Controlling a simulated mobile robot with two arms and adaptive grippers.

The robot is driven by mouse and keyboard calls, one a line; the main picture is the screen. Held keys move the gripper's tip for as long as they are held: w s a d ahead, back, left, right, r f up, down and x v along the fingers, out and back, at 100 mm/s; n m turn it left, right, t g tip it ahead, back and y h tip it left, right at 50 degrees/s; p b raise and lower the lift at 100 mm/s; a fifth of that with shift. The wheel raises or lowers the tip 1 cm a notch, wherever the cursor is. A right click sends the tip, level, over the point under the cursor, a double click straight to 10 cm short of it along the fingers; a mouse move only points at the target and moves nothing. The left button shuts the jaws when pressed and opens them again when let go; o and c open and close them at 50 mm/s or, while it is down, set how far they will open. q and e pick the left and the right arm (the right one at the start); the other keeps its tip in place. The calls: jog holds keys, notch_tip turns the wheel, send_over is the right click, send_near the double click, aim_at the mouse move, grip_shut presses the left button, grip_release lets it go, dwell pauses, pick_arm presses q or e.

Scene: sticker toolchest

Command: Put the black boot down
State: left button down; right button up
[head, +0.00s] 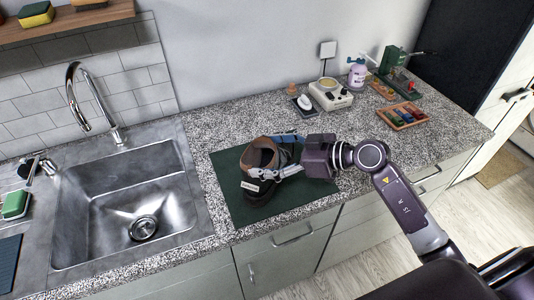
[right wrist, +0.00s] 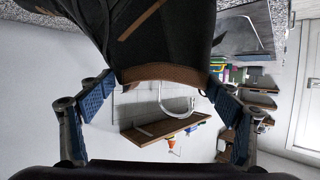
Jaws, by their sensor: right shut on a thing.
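The black boot (head: 262,189) has a brown collar and stands over the dark green mat (head: 232,208) on the counter. In the head view I cannot tell whether its sole touches the mat. My right gripper (head: 269,156) reaches in from the right and is shut on the boot near its collar, one finger on each side. In the right wrist view, the boot (right wrist: 160,40) fills the top middle between the blue-padded fingers of that gripper (right wrist: 160,82). The fingers hide part of the boot. My left gripper is not in view.
A steel sink (head: 115,205) with a tall faucet (head: 75,85) lies left of the mat. Behind and right stand a white device (head: 330,95), a purple-white bottle (head: 357,73) and a tray of coloured items (head: 404,116). The counter right of the mat is partly under my arm.

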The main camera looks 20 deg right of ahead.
jog(key=o, duration=2.1)
